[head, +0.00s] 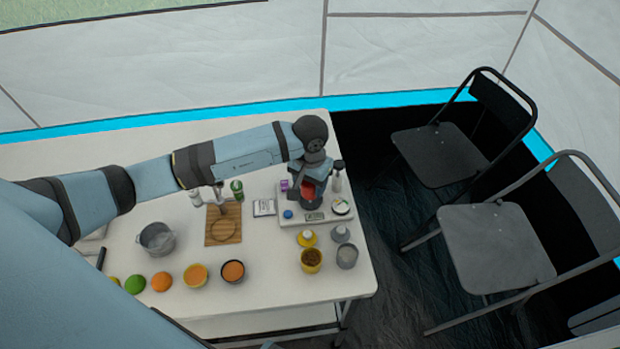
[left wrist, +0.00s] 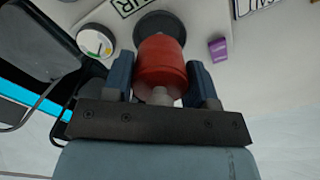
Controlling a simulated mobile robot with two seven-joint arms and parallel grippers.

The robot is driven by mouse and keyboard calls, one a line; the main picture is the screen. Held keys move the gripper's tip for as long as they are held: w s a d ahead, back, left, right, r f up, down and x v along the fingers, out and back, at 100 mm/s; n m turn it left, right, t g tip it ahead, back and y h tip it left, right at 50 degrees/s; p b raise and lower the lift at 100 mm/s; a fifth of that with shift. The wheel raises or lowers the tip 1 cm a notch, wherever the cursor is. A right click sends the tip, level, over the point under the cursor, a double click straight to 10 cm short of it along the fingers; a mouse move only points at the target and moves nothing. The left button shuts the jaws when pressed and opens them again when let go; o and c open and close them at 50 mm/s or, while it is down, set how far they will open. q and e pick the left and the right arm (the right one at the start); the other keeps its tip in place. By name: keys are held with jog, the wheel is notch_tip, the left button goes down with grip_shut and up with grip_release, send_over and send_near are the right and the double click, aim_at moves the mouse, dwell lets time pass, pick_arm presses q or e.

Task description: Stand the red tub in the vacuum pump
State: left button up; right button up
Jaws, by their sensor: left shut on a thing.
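My left gripper (head: 309,184) is shut on the red tub (head: 309,191), above the vacuum pump. In the left wrist view the red tub (left wrist: 161,66) sits between the two fingers (left wrist: 160,82). The vacuum pump (head: 290,216) is a pale, flat unit on the right side of the table, with a dial, a label and a blue knob. Its dark round part (left wrist: 160,24) shows just beyond the tub. I cannot tell whether the tub touches it. My right gripper is not in view.
A purple block (head: 284,185) and a bottle (head: 337,178) are close to the gripper. Yellow and grey containers (head: 311,260) stand in front of the pump. A wooden board (head: 223,238), a pot (head: 157,239) and fruit are further left. Two chairs (head: 495,249) stand right of the table.

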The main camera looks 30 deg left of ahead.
aim_at(310, 192)
pick_arm(q)
notch_tip(310, 192, down, 2)
jog(key=shift+f+b, duration=0.25)
jog(key=shift+b, duration=0.15)
jog(key=shift+f, duration=0.1)
jog(key=shift+b, duration=0.3)
dwell(1.0)
jog(key=shift+b, duration=0.3)
jog(key=shift+f+b, duration=0.6)
